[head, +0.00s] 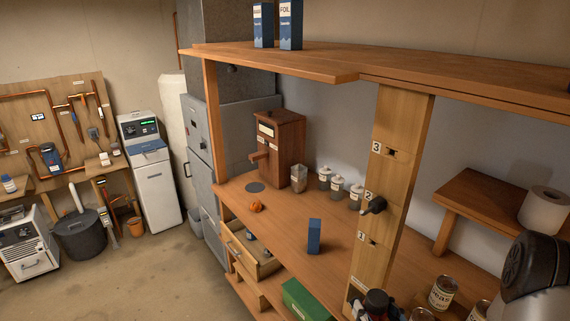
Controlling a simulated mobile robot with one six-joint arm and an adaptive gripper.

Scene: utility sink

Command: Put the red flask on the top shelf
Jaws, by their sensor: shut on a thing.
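The red flask (377,301), with a dark cap, shows at the bottom edge of the head view, in front of the foot of the numbered wooden post. Only its upper part is in the picture. Dark parts of my gripper (372,309) are close around it, cut off by the frame edge. My gripper appears shut on the flask. The top shelf (300,62) is a long wooden board high above the counter, well above the flask. Two blue-and-white boxes (277,24) stand on its far left part.
The post (388,150) carries slots marked 1 to 3, with a black knob (373,206) at 2. The counter (285,225) holds a blue box (314,236), jars (338,188) and a wooden dispenser (282,148). Cans (443,293) stand at lower right. The top shelf's middle is clear.

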